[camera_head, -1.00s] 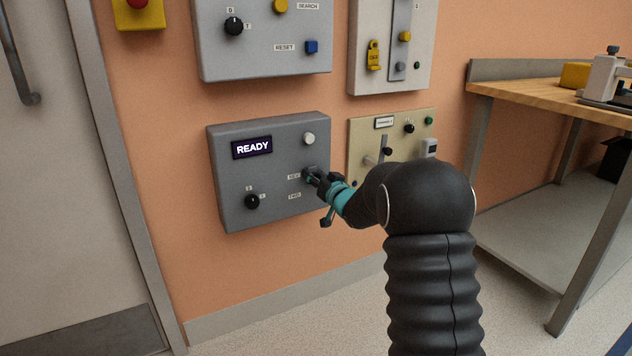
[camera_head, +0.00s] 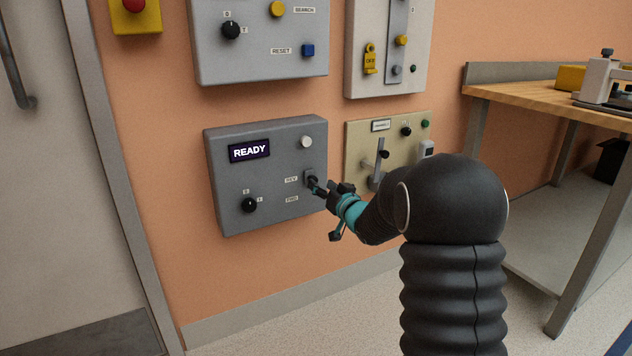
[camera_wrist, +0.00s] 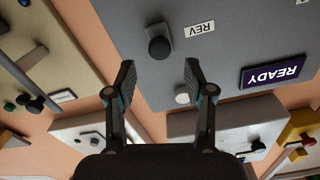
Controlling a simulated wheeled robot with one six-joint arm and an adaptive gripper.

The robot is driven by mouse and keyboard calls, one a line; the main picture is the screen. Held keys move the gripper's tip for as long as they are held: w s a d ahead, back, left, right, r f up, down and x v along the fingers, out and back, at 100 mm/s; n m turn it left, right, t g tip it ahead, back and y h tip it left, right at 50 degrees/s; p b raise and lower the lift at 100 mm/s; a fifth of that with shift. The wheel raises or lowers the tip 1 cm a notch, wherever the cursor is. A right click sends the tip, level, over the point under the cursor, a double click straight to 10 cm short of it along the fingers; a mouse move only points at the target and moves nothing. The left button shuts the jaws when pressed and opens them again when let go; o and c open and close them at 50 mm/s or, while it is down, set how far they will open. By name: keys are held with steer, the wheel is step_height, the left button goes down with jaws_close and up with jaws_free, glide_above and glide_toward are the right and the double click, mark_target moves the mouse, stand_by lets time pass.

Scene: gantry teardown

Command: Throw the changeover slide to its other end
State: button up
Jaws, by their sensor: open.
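The grey box (camera_head: 225,191) with the lit READY display carries a black slide knob (camera_head: 311,178) on a small plate at its right side, with REV and FWD labels beside it. In the wrist view, which is turned over, the black knob (camera_wrist: 158,47) stands beside the REV label (camera_wrist: 199,30), so it sits at the REV end. My gripper (camera_head: 327,190) is just right of and below the knob. In the wrist view my gripper (camera_wrist: 159,72) is open and empty. The knob lies ahead of the gap between its fingertips, apart from them.
A beige panel (camera_head: 361,135) with a grey lever is close right of my gripper. Two control boxes hang above, with a yellow box and red button (camera_head: 134,6) at upper left. A wood-topped bench (camera_head: 520,96) stands at right. A door (camera_head: 60,200) is at left.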

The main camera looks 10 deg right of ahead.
steer(key=v, duration=0.6)
steer(key=s+d+f+m+g+h, duration=0.1)
steer(key=s+d+f+g+h, duration=0.15)
steer(key=f, duration=0.35)
steer(key=s+d+f+g+h, duration=0.1)
steer(key=d+f+g+h, duration=0.2)
steer(key=d+f, duration=0.15)
steer(key=s+f+g+h, duration=0.15)
steer(key=s+g, duration=0.25)
steer(key=s, duration=0.6)
steer(key=s+a+r+g+p, duration=0.2)
steer(key=s+a+r, duration=0.15)
steer(key=s, duration=0.75)
steer(key=s+a+r+g+p, duration=0.1)
steer(key=s+a+r+g, duration=0.2)
steer(key=s, duration=0.7)
steer(key=s+a+r+t+y+p, duration=0.1)
steer(key=s+a+r+t+p, duration=0.2)
steer(key=s+r, duration=0.4)
step_height(320, 180, up, 2)
steer(key=shift+s+a+r, duration=0.1)
steer(key=shift+s+a, duration=0.3)
steer(key=shift+a, duration=0.05)
